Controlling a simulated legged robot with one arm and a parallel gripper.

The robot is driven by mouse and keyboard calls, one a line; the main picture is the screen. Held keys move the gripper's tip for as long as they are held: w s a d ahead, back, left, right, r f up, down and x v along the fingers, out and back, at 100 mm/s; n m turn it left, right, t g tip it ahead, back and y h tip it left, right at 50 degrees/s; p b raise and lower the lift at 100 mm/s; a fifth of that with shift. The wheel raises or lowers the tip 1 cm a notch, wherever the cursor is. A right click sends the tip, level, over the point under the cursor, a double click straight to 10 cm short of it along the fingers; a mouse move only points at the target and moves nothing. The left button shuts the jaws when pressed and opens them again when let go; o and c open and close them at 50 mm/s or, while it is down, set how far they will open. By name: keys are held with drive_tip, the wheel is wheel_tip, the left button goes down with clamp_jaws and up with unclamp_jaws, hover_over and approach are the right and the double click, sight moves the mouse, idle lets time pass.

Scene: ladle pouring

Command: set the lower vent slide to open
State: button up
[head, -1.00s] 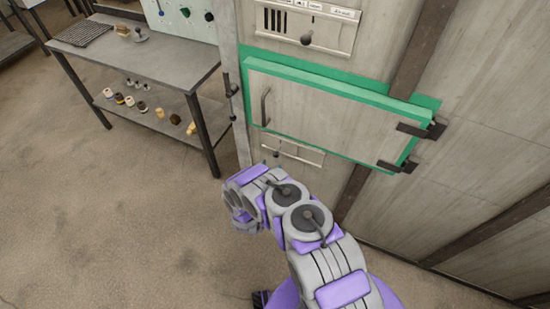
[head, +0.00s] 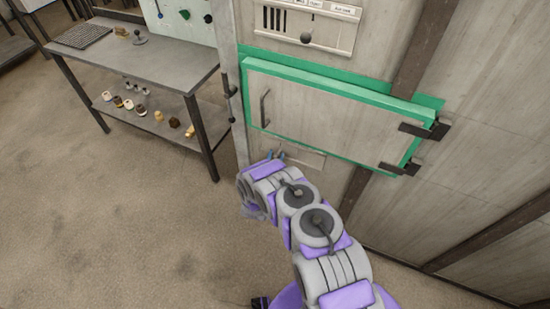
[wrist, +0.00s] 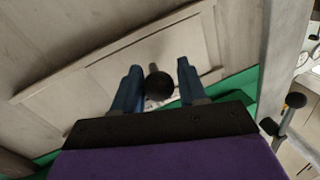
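The lower vent slide's pale plate (head: 305,157) is set in the wall below the green-framed door, partly hidden behind my arm in the head view. Its panel (wrist: 190,40) also shows in the wrist view. A round black knob (wrist: 158,86) on a short stem stands out between my fingers. My gripper (wrist: 157,68) is open, with one blue finger on each side of the knob. A narrow gap shows beside each finger, and I cannot tell whether either touches. In the head view the fingertips (head: 275,155) reach the plate's left part.
The closed door (head: 330,105) with its green frame is just above. The upper vent (head: 310,25) has its own dark knob. A metal work table (head: 150,50) with small items on its shelf stands at left. The floor in front is clear.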

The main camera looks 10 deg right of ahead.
drive_tip(key=shift+d, duration=0.15)
drive_tip(key=c, duration=0.3)
clamp_jaws()
